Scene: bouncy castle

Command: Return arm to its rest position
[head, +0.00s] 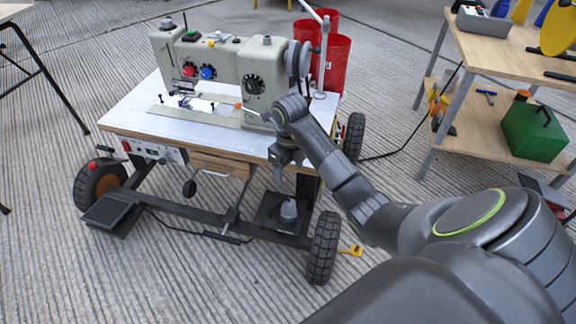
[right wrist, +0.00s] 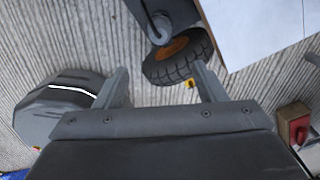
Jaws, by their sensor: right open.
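My right arm (head: 345,180) reaches in from the lower right of the head view. Its right gripper (head: 286,168) hangs pointing down at the front right edge of the sewing machine table (head: 130,107). Whether it touches the edge I cannot tell. In the right wrist view the two fingers stand wide apart, and the right gripper (right wrist: 162,84) has nothing between them. The beige sewing machine (head: 225,65) stands on the table, behind the gripper. My left gripper is not in view.
The table rides on a wheeled frame with a front right wheel (head: 323,247). Red bins (head: 338,62) stand behind it. A wooden shelf bench (head: 485,52) with a green box (head: 533,131) is at right. Ribbed floor (head: 200,285) lies open in front.

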